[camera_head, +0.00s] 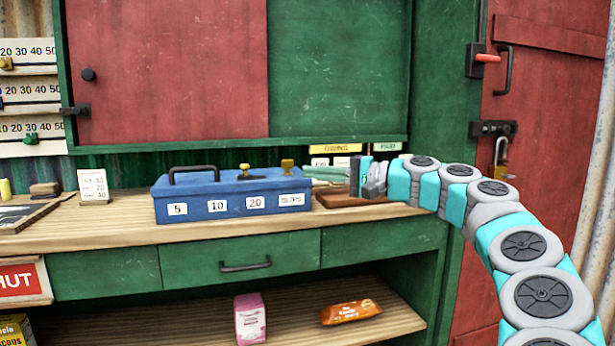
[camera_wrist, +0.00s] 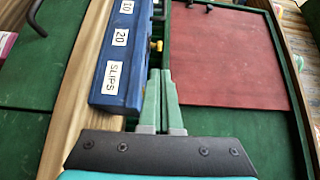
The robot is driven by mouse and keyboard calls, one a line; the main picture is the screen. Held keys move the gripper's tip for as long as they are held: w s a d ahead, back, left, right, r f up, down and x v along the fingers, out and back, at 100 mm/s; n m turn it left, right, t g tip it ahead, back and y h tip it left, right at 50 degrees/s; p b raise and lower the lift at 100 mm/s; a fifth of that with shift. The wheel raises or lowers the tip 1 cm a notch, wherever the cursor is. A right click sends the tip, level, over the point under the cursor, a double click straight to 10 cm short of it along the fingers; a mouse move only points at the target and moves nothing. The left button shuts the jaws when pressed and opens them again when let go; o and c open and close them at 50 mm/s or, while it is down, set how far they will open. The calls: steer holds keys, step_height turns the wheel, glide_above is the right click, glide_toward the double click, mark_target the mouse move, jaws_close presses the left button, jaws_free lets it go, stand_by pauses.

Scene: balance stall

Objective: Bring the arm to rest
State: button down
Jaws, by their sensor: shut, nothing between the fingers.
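My arm reaches in from the right of the head view and stretches left over the counter. My gripper (camera_head: 318,172) is shut and empty, its pale green fingers pointing left at the right end of the blue cash box (camera_head: 235,184). In the wrist view the two fingers of my gripper (camera_wrist: 161,74) lie together, close to the SLIPS end of the blue box (camera_wrist: 137,60). I cannot tell whether the fingertips touch the box.
A wooden counter (camera_head: 110,222) carries the box, a brown board (camera_head: 330,198) under my gripper and a small price card (camera_head: 93,185). A red door (camera_head: 538,130) with a padlock (camera_head: 501,170) stands at right.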

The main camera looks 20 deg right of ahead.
steer(key=s+a+f+n+g+h, duration=0.1)
steer(key=s+a+n+g, duration=0.2)
steer(key=s+a, duration=0.3)
steer(key=s+a+f+n+g, duration=0.2)
steer(key=s+a, duration=0.2)
steer(key=a, duration=0.5)
steer(key=s+a+f+n+g+h, duration=0.35)
steer(key=s+a+f, duration=0.25)
steer(key=s+f, duration=0.45)
steer(key=s+d+f+g+h, duration=0.2)
steer(key=s+d+f+h, duration=0.2)
steer(key=s+d+f, duration=0.3)
steer(key=s+d+f+g+h, duration=0.2)
steer(key=s+d+f+h, duration=0.3)
steer(key=s+f, duration=1.1)
steer(key=shift+s+d+f+m+g, duration=0.3)
steer(key=shift+s+d+m+g, duration=0.05)
steer(key=shift+s+d, duration=0.6)
steer(key=c, duration=1.6)
jaws_free()
steer(key=shift+w+h, duration=0.1)
steer(key=shift+h, duration=0.15)
